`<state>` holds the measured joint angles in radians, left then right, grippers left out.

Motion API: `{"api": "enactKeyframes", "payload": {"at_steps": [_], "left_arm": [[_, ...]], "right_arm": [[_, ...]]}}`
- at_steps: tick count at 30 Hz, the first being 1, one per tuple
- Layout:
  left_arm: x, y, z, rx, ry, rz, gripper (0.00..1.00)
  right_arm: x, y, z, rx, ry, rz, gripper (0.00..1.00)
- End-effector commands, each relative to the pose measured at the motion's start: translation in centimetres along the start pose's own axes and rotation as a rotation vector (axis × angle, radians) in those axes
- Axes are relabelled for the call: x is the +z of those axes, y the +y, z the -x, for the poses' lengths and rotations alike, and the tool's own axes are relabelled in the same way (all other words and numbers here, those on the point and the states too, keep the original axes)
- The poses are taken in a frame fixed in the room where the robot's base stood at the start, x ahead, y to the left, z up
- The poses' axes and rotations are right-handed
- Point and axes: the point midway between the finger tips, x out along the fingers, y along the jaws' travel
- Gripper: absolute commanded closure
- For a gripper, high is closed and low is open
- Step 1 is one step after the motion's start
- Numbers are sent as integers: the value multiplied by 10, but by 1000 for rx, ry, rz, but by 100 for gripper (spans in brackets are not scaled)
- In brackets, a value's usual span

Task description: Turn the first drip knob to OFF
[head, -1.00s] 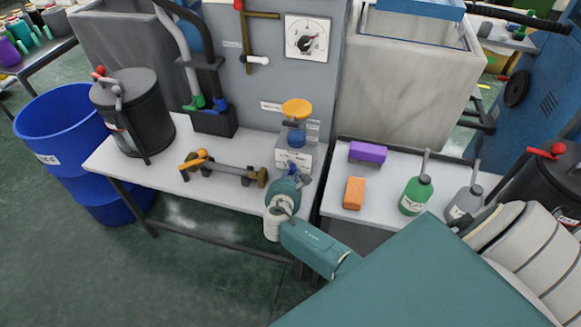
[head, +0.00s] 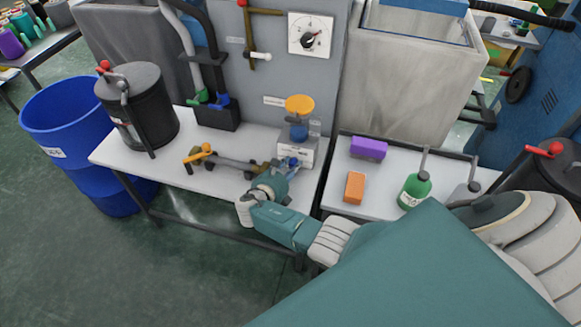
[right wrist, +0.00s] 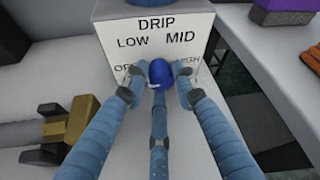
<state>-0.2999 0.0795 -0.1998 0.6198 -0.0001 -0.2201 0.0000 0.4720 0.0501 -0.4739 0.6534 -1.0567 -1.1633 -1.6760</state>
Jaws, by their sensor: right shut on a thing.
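The drip box (right wrist: 160,42) fills the top of the right wrist view, with DRIP, LOW and MID printed on its face. My left gripper is out of view.
A bar with brass ends (head: 235,168) lies on the white table (head: 180,178) left of my right gripper. A purple block (head: 368,148), an orange block (head: 354,187) and a green bottle (head: 415,192) stand on the right-hand table. A gauge panel (head: 270,90) rises behind the box.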

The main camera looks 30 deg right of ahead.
Motion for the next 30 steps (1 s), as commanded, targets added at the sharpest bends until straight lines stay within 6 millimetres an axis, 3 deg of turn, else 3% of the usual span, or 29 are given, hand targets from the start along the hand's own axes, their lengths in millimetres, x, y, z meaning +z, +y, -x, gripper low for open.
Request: {"api": "enactKeyframes", "payload": {"at_steps": [1, 16, 17, 19, 30], "left_arm": [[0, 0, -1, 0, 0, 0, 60], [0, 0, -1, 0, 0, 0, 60], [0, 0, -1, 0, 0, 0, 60], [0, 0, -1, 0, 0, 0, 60], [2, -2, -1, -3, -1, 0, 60]], "right_arm": [[-10, -1, 1, -7, 16, 13, 99], [-11, -2, 0, -16, 18, 31, 99], [-11, -2, 0, -16, 18, 31, 71], [-10, -2, 0, -15, 17, 31, 57], [-5, 0, 2, -12, 8, 26, 57]]}}
